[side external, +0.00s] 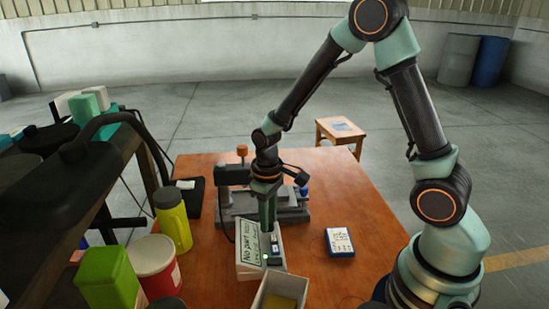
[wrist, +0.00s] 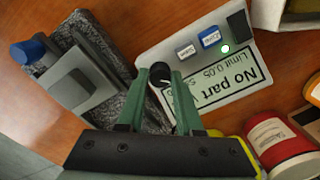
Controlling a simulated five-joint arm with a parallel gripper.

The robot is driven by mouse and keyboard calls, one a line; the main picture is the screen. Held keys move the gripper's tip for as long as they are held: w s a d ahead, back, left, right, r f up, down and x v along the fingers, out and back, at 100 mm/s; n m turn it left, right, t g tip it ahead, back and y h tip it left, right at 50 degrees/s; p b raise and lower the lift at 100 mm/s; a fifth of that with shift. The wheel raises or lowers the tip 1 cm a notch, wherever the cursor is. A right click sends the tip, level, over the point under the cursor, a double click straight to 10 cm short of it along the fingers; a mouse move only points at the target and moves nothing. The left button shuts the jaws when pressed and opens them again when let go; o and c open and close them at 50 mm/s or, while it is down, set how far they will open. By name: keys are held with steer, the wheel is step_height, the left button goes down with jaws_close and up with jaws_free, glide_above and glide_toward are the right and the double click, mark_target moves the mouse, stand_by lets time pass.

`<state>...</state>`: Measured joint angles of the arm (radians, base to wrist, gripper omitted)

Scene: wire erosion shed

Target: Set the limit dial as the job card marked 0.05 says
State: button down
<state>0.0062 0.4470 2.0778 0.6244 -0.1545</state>
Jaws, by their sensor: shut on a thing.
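The white gauge box (side external: 247,270) stands at the front of the table; it also fills the upper middle of the wrist view (wrist: 150,55). Its display (wrist: 222,86) appears upside down there and reads "No part" and "Limit 0.05", with a lower line partly hidden. My gripper (wrist: 160,76) is shut on the round black dial (wrist: 159,70) beside the display. In the side view my gripper (side external: 268,228) points straight down at the box, and its fingers hide the dial. I cannot make out a job card marked 0.05 for certain.
A grey button (wrist: 186,52), a blue button (wrist: 209,37) and a green light (wrist: 226,49) sit near the display. A grey fixture (side external: 290,212) stands behind the box. A blue-edged white item (side external: 340,242) lies right. Yellow bottle (side external: 173,222) and red tub (side external: 154,265) stand left.

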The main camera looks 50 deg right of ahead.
steer(key=shift+s+d+f, duration=0.1)
steer(key=shift+s+d, duration=0.1)
steer(key=shift+s, duration=0.05)
steer(key=c, duration=0.6)
jaws_free()
steer(key=shift+o, duration=0.2)
steer(key=shift+w, duration=0.1)
steer(key=shift+w+r, duration=0.1)
steer(key=shift+r, duration=0.35)
step_height(320, 180, up, 11)
steer(key=shift+r, duration=0.15)
